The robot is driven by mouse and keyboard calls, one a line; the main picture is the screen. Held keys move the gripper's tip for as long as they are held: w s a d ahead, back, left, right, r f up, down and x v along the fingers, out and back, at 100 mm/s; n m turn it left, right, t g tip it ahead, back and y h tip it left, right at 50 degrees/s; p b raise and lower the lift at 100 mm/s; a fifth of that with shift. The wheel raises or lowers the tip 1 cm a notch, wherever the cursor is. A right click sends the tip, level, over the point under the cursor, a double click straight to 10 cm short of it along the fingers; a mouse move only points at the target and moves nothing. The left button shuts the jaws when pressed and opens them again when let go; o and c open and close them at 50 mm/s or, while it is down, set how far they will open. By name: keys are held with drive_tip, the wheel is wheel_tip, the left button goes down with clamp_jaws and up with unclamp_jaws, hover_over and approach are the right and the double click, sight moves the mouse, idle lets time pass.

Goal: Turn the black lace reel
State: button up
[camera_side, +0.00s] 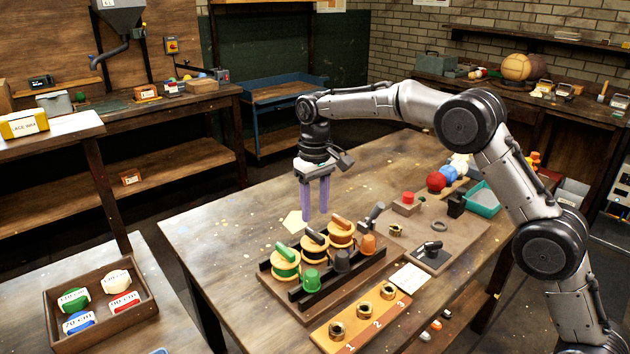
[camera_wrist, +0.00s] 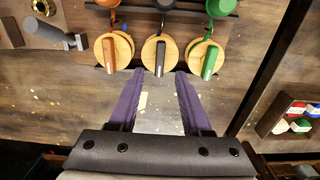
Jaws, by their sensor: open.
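The black lace reel (camera_side: 314,244) is the middle one of a row of three wooden reels, each with a handle on top. In the wrist view the black reel (camera_wrist: 160,53) has its dark handle pointing roughly up and down the picture. The green reel (camera_side: 286,265) and the brown-orange reel (camera_side: 341,232) stand on either side of it. My gripper (camera_side: 315,212) points down with two purple fingers, open and empty. Its fingertips (camera_wrist: 172,73) appear just short of the black reel's near edge in the wrist view, apart from the handle.
The reels sit on a board with a dark rack (camera_side: 345,277) holding green, black and orange cups in front. A numbered wooden strip (camera_side: 361,318) with brass pieces lies nearer the camera. A hammer-like tool (camera_wrist: 50,33) lies beside the brown reel. The table's left part is clear.

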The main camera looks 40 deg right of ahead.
wheel_tip(320, 180, up, 8)
drive_tip(key=shift+f, duration=0.15)
idle(0.3)
wheel_tip(320, 180, up, 6)
drive_tip(key=t, duration=0.1)
hover_over(316, 233)
drive_tip(key=s, duration=0.2)
drive_tip(key=s+d+r+t, duration=0.1)
drive_tip(key=s+d+r, duration=0.1)
drive_tip(key=s+r, duration=0.3)
drive_tip(key=s+d+r+t, duration=0.15)
drive_tip(key=s+r, duration=0.25)
drive_tip(key=s, duration=0.9)
drive_tip(key=s+f+t, duration=0.2)
drive_tip(key=s+f, duration=0.3)
drive_tip(key=s, duration=0.6)
drive_tip(key=s+f, duration=0.6)
drive_tip(key=f, duration=0.5)
drive_tip(key=shift+d, duration=0.4)
